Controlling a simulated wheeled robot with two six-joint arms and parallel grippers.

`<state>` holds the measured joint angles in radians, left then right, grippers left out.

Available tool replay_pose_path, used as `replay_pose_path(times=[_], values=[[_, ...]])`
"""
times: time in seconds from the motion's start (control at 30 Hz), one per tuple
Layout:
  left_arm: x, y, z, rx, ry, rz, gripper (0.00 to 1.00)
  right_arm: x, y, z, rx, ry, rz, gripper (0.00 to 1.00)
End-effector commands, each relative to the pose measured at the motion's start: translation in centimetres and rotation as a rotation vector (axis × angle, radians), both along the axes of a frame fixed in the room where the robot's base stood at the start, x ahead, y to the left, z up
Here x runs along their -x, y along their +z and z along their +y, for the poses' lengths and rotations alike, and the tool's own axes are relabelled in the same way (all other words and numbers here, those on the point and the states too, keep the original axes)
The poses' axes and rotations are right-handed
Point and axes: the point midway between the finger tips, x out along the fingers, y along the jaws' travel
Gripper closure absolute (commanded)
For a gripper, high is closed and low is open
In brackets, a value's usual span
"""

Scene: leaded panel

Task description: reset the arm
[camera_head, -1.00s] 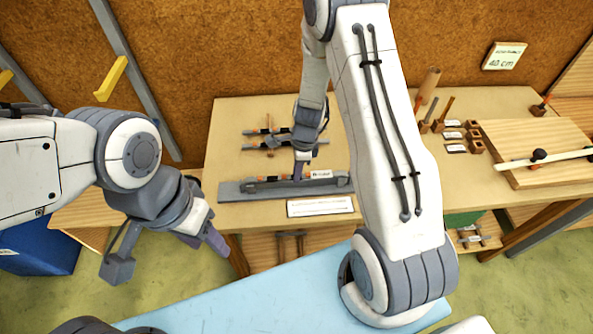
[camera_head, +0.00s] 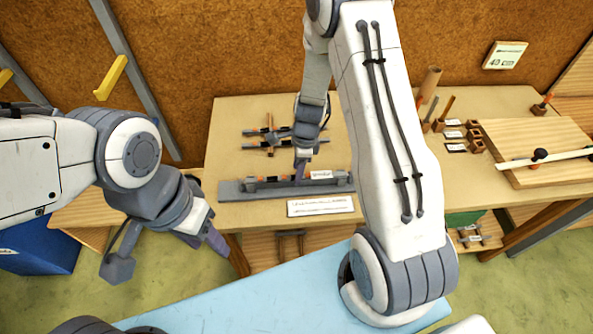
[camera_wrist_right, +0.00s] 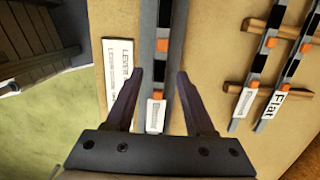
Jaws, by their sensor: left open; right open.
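My right gripper (camera_head: 302,174) hangs over the long grey bar (camera_head: 235,190) near the front of the wooden table. In the right wrist view my right gripper (camera_wrist_right: 159,76) is open, its fingers on either side of a strip with black and orange bands and a white label (camera_wrist_right: 156,115). Nothing is clamped between the fingers, and the height above the strip is hard to tell. My left gripper (camera_head: 217,243) is at the left, in front of the table and clear of it, open and empty.
Two banded strips (camera_head: 255,146) lie on wooden rests behind the bar; they also show in the right wrist view (camera_wrist_right: 285,90). A white card (camera_head: 320,206) lies in front of the bar. A wooden board (camera_head: 540,150) and upright tools (camera_head: 442,112) stand at the right.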

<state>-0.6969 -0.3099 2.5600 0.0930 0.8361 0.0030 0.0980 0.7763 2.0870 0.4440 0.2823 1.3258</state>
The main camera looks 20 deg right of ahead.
Motion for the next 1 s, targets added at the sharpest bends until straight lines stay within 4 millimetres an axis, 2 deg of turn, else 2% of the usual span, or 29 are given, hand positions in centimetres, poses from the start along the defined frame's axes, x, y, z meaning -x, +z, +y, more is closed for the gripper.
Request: replay_pose_path(times=[0.2,0.4,0.57,0.77,0.87,0.97,1.0], values=[[0.0,0.1,0.0,0.000,0.000,0.000,0.50,0.0,4.5,-0.6,0.002,0.000,-0.007,0.46],[0.0,-0.3,0.0,0.000,0.000,0.000,0.50,0.1,7.7,-0.9,0.000,-0.002,-0.005,0.46],[0.0,-0.3,0.0,0.000,0.000,0.000,0.50,0.2,8.9,-1.1,0.002,0.000,-0.002,0.46],[0.0,-0.3,0.0,0.000,0.000,0.000,0.50,0.3,9.2,-1.0,0.001,0.006,0.000,0.46],[0.0,-0.6,0.0,0.000,0.000,0.000,0.50,0.7,9.9,0.4,0.003,0.102,-0.012,0.46],[0.0,-1.1,0.0,0.000,0.000,0.000,0.50,2.3,11.7,3.7,0.010,0.366,-0.040,0.46],[0.0,-1.4,0.0,0.000,0.000,0.000,0.50,3.4,12.7,5.4,0.015,0.519,-0.056,0.46]])
